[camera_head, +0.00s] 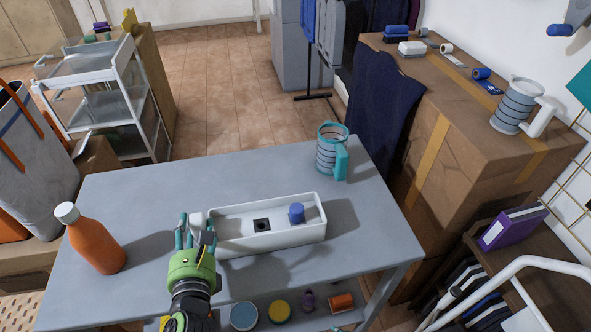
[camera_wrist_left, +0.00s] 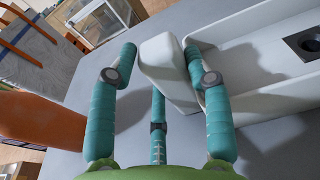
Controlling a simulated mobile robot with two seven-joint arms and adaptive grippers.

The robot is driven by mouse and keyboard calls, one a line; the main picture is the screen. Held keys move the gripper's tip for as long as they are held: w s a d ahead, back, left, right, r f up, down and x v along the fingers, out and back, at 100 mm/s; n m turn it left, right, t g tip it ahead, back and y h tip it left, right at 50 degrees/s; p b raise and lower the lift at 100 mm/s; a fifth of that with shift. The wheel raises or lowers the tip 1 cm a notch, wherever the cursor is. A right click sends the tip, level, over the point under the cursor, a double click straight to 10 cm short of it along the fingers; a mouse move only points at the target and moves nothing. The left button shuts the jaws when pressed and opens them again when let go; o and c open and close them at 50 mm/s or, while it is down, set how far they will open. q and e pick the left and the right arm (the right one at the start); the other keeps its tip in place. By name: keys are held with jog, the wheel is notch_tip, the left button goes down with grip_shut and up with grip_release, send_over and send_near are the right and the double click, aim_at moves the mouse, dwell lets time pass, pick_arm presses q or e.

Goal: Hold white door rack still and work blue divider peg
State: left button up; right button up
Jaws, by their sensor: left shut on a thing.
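The white door rack (camera_head: 275,244) is a long open tray lying on the grey table. The blue divider peg (camera_head: 296,212) stands upright inside it towards the right end. A dark square socket (camera_head: 262,225) with a round hole sits in the rack's floor left of the peg; it also shows in the left wrist view (camera_wrist_left: 306,42). My left gripper (camera_head: 195,222), green with teal fingers, is shut on the white block (camera_wrist_left: 168,65) at the rack's left end. In the left wrist view the fingers stand on both sides of this block. My right gripper is not in view.
The grey table (camera_head: 160,185) also carries an orange bottle (camera_head: 97,240) at the left and a grey-teal mug (camera_head: 330,152) behind the rack. Small round containers (camera_head: 244,315) sit below the front edge. Cardboard boxes (camera_head: 455,160) stand at the right. The table's back left is clear.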

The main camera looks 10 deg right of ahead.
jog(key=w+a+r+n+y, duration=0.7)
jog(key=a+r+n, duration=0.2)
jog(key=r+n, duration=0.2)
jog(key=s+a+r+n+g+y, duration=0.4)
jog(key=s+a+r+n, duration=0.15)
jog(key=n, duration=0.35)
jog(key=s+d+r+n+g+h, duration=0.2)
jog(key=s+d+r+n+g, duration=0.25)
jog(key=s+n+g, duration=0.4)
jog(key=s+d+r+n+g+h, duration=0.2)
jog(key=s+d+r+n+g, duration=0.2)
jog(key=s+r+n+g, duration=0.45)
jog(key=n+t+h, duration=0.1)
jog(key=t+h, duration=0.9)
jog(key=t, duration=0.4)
send_near(296, 207)
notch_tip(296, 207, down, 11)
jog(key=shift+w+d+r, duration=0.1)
